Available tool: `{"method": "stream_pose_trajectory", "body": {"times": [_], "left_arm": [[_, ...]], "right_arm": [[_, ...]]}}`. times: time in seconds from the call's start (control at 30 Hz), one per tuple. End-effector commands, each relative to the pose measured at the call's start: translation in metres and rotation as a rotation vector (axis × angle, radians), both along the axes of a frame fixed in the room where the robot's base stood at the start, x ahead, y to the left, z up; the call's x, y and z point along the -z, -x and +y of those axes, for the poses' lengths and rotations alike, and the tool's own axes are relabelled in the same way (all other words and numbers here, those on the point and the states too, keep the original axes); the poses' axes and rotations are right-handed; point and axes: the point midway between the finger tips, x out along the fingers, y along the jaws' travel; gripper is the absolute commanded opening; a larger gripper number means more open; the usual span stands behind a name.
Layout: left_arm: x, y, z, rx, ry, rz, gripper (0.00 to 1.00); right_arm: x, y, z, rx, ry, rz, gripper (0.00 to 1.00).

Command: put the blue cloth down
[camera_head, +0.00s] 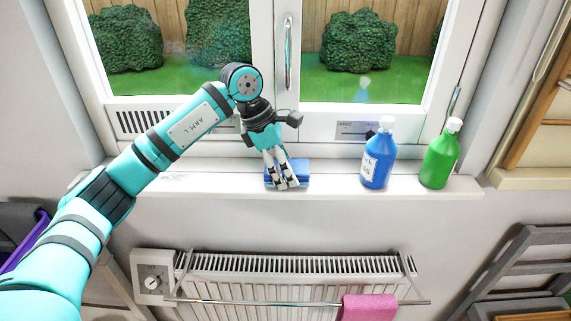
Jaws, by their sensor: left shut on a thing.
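The blue cloth (301,167) is a small folded stack at the window sill (220,187), left of the two bottles. My left gripper (282,184) points down over it, with its fingers shut on the cloth and covering part of it. The cloth looks to be on or just above the sill; I cannot tell whether it touches. My right gripper is not in view.
A blue bottle (378,160) and a green bottle (440,158) stand on the sill to the right. A radiator (270,285) with a rail and a pink cloth (368,307) is below. The window handle (288,52) is behind. The sill's left part is clear.

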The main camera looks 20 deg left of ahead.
Motion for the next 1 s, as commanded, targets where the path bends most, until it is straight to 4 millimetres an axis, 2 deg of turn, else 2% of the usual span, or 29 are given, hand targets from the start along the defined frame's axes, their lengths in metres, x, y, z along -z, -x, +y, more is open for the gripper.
{"method": "stream_pose_trajectory", "body": {"times": [0.27,0.3,0.47,0.83,1.0], "left_arm": [[0.005,0.000,0.000,0.000,0.000,0.000,0.34],[0.004,0.000,0.000,0.000,0.001,0.000,0.64],[0.003,0.000,0.000,0.000,0.000,0.000,0.85],[0.002,0.000,0.000,0.000,0.002,-0.001,0.85],[-0.022,0.002,0.010,-0.001,0.000,-0.006,0.85]], "right_arm": [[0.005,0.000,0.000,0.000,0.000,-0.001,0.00],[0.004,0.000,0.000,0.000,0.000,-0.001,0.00],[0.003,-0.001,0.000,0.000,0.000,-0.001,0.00],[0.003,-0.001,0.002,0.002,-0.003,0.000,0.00],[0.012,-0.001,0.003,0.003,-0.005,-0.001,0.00]]}}
